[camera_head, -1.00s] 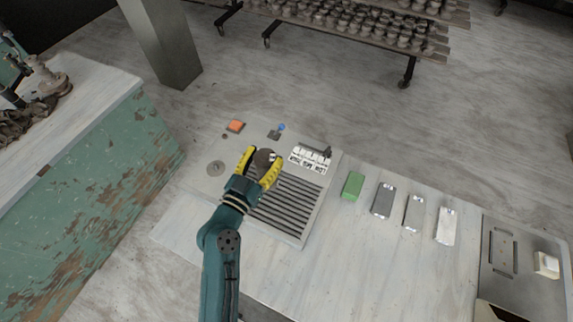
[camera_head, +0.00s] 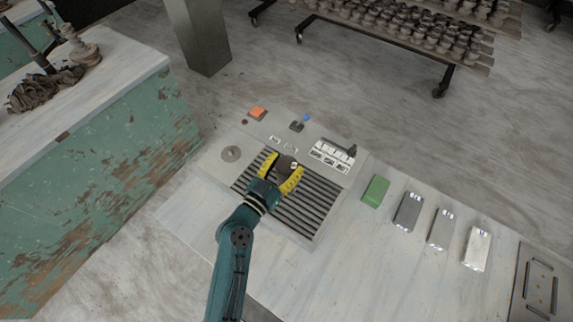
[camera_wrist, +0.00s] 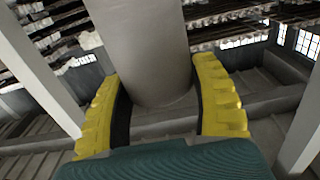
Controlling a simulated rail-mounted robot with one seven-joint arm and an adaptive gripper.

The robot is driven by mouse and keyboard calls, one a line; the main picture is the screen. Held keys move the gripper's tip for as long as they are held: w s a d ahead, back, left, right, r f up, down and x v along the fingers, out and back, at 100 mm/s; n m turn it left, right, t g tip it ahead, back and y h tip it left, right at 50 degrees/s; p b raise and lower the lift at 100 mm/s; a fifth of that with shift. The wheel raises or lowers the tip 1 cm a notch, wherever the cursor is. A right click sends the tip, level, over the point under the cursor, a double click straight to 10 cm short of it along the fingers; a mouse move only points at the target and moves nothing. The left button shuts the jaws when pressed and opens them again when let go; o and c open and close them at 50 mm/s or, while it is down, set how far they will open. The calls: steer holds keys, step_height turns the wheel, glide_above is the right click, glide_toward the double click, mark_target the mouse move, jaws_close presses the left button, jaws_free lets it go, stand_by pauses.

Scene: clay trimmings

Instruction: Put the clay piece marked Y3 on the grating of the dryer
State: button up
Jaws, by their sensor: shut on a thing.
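My gripper (camera_head: 284,174) has yellow fingers and is shut on a dark grey-brown clay piece (camera_head: 287,162). A small pale spot shows on the piece, but no Y3 mark can be read. In the wrist view a smooth grey rounded body (camera_wrist: 145,50) stands between the two yellow fingers (camera_wrist: 160,100). The dryer's dark slatted grating (camera_head: 312,208) lies under the gripper in the head view. The piece appears over the grating's far edge, and I cannot tell whether it touches. The fingers hide part of the slats.
A round disc (camera_head: 231,154) lies left. The near bench top is clear.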

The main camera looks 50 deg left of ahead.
steer(key=o, duration=0.8)
steer(key=shift+f, duration=0.15)
steer(key=o, duration=0.5)
steer(key=shift+c, duration=0.2)
